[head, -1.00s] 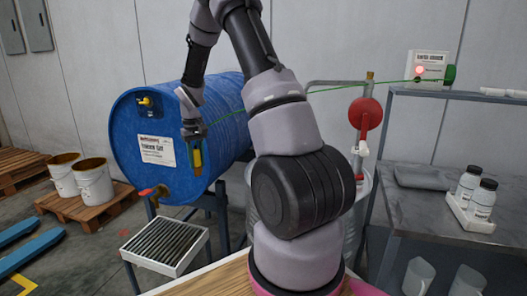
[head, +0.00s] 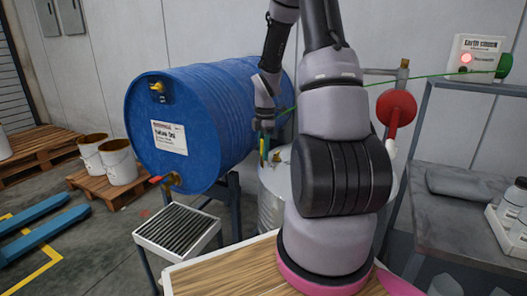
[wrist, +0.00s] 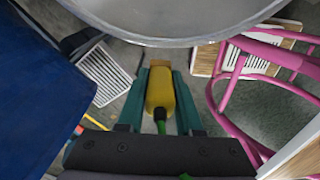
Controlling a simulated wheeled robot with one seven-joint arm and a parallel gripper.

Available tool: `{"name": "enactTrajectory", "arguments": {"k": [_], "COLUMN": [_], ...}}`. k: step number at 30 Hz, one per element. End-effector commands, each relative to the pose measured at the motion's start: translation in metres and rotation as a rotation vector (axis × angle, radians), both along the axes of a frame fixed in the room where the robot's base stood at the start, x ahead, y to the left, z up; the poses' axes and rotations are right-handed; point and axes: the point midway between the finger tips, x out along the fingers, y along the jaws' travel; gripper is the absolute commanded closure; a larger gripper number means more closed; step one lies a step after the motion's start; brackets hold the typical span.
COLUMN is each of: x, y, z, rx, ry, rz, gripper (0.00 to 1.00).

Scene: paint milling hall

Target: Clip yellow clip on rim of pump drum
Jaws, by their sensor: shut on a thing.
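My gripper (head: 264,133) points down in the head view, close to the near left edge of the grey metal pump drum (head: 271,210). It is shut on the yellow clip (head: 265,151), which is small and partly hidden there. In the wrist view the yellow clip (wrist: 160,92) sits between the teal fingers of my gripper (wrist: 160,78), with a green cable at its near end. The curved rim of the pump drum (wrist: 170,40) crosses the top of that view, just beyond the clip's tip. The clip looks apart from the rim. My arm hides much of the drum.
A blue drum (head: 205,110) lies on a stand at left, above a slatted tray (head: 178,232). A red pump part (head: 396,108) stands right of my arm. A green cable (head: 425,80) runs to a wall box with a red lamp (head: 480,55). A grey bench (head: 465,225) is at right.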

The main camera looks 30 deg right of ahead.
Motion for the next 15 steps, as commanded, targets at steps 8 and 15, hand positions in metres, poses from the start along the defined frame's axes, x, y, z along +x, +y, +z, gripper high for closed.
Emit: {"name": "enactTrajectory", "arguments": {"k": [8, 15], "x": [-0.001, 0.000], "y": [0.000, 0.000], "z": [-0.022, -0.043], "rx": [0.000, 0.000], "ry": [0.001, 0.001], "rz": [0.013, 0.011], "gripper": [1.00, 1.00]}}
